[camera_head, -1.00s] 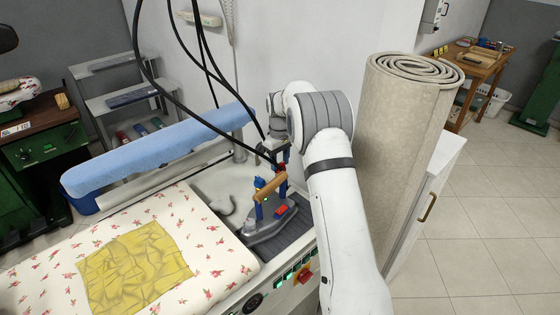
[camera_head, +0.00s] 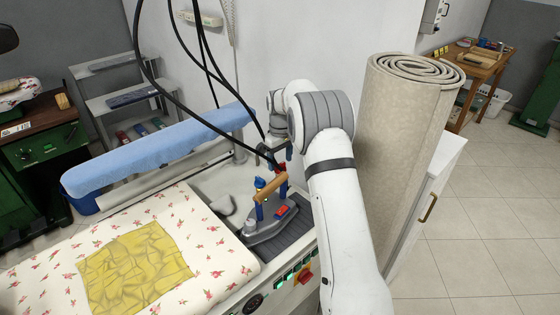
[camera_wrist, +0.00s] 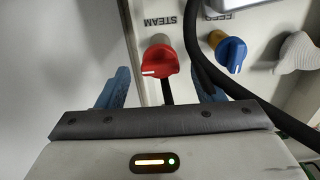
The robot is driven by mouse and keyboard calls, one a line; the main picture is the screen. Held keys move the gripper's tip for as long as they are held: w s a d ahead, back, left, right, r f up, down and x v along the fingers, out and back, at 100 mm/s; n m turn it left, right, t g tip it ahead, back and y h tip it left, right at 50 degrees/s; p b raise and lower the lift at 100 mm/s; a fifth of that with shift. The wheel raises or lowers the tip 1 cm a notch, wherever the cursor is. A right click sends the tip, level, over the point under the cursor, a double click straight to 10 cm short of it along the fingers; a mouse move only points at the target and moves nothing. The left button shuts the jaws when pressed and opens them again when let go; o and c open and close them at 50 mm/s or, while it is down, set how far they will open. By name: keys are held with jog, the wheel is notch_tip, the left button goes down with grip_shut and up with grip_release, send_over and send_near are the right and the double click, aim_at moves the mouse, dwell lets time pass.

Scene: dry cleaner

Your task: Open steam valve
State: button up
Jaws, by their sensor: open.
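In the wrist view a red knob (camera_wrist: 158,61) sits on a pale panel below the upside-down word STEAM. A short white mark shows at its lower left. My gripper (camera_wrist: 161,88) is open, with one blue finger to the left of the red knob and one to its right. The knob shows in the gap between them, and I see no finger touching it. In the head view my gripper is small and partly hidden behind the iron and cables, so its contact there cannot be told.
A blue knob (camera_wrist: 231,53) marked FEED is right of the red one, with a black hose (camera_wrist: 203,66) between them near my right finger. In the head view an iron (camera_head: 270,224) with a wooden handle stands in front, and a rolled carpet (camera_head: 400,150) stands right of my arm.

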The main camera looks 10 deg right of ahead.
aim_at(280, 165)
notch_tip(280, 165, up, 7)
dwell(0.3)
jog(key=shift+r, duration=0.1)
jog(key=shift+s+r, duration=0.25)
jog(key=s+r+m, duration=0.1)
jog(key=s+r, duration=0.2)
jog(key=s, duration=0.4)
jog(key=s+r+m+t, duration=0.1)
jog(key=s+r, duration=0.3)
jog(key=s, duration=0.2)
jog(key=s+r+m, duration=0.1)
jog(key=s+r, duration=0.2)
jog(key=s, duration=0.4)
jog(key=s+f+m+t, duration=0.1)
jog(key=s+f+m, duration=0.2)
jog(key=s, duration=1.8)
jog(key=shift+s+f+t, duration=0.35)
jog(key=shift+f+t, duration=0.05)
jog(key=shift+f, duration=0.15)
